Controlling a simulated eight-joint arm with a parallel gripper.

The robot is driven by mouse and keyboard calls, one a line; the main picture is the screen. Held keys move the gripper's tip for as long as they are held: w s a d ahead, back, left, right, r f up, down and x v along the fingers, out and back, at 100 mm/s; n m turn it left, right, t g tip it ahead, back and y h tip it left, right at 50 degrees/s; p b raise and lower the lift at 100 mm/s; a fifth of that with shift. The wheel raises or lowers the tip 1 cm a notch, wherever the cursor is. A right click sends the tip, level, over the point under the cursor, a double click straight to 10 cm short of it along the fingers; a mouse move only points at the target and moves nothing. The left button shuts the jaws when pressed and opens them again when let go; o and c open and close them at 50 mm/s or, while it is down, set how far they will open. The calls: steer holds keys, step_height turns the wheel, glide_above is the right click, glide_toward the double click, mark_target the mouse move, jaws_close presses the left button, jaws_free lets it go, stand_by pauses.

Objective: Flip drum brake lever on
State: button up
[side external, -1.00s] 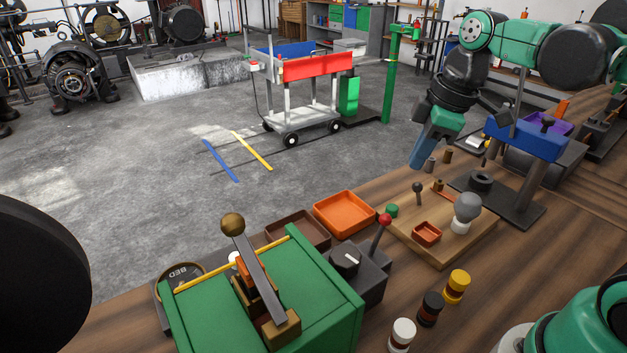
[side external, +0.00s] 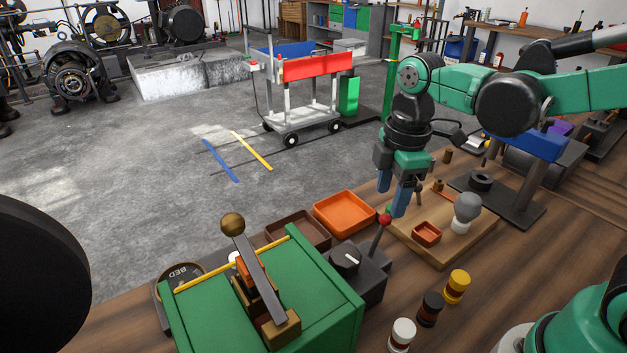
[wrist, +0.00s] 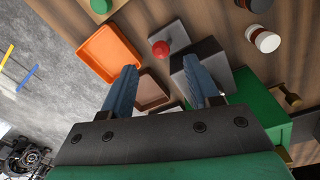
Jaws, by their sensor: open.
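Two levers are in view, and I cannot tell which is the drum brake lever. A thin lever with a red ball (side external: 385,220) rises tilted from a dark grey box (side external: 365,284) with a dial knob. A flat grey bar lever (side external: 258,277) with a brass ball (side external: 232,224) leans on the green box (side external: 325,300). My gripper (side external: 392,200) is open, pointing down with blue fingers close to the red ball. In the wrist view the red ball (wrist: 160,48) shows between and slightly beyond the open fingertips (wrist: 160,68). Contact with it cannot be told.
An orange tray (side external: 345,212) and a brown tray (side external: 298,228) lie beside the levers. A wooden board (side external: 448,252) holds a small orange tray, a grey bulb and pegs. White, black and yellow jars (side external: 456,287) stand in front.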

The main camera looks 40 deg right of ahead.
mark_target(385, 215)
steer(key=shift+w+f+n+g, duration=0.1)
steer(key=shift+f+n+g, duration=0.25)
steer(key=shift+n, duration=0.25)
steer(key=shift+f, duration=2.65)
jaws_close()
